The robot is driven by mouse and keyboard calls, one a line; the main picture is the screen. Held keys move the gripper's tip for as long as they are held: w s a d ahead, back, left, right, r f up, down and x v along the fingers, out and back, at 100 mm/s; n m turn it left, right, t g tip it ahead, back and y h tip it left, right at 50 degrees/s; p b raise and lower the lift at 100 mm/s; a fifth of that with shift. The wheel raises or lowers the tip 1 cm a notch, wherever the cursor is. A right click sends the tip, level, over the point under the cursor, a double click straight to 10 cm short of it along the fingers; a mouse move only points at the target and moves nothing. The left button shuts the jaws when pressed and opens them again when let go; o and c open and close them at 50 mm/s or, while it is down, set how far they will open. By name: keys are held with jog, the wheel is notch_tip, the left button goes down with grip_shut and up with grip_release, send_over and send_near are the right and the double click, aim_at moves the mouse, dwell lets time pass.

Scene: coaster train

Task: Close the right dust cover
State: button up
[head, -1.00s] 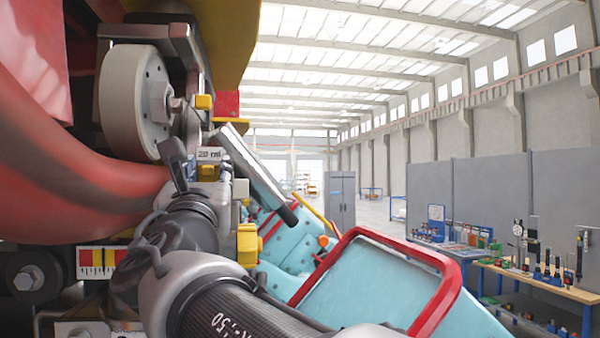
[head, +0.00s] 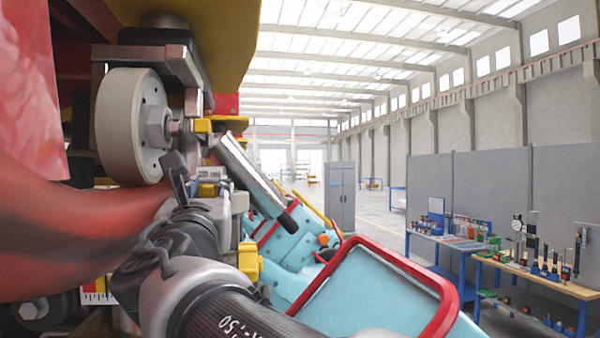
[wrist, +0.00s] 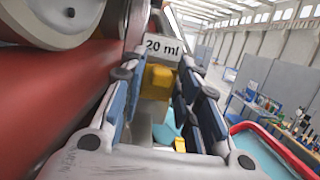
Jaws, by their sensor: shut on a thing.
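In the wrist view my gripper (wrist: 160,95) points forward, its two blue-padded fingers on either side of a yellow piece (wrist: 157,80). The jaws are closed on this piece, just below a white "20 ml" label (wrist: 163,47). Whether the yellow piece is the right dust cover I cannot tell. In the head view the yellow piece shows small (head: 208,189) under the label, beside the pale wheel (head: 128,128). My arm hides most of the gripper and its contact there. Another yellow block (head: 249,259) sits lower, right of my arm.
A tilted silver bar (head: 250,172) with a dark end stands close right of the label. A teal car body (head: 365,290) with a red rim lies right of my arm. A red curved part is close on the left. Workbenches (head: 540,275) stand farther right.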

jog(key=shift+r+g+h+p, duration=0.3)
jog(key=shift+r+g+p, duration=0.1)
jog(key=shift+p, duration=0.65)
jog(key=shift+w+f+p, duration=0.1)
jog(key=shift+f+p, duration=0.2)
jog(key=shift+p, duration=0.15)
jog(key=o, duration=0.7)
jog(key=shift+w, duration=0.1)
jog(key=shift+o, duration=0.2)
jog(key=v, duration=1.2)
jog(key=shift+d+r, duration=0.1)
jog(key=shift+r, duration=0.05)
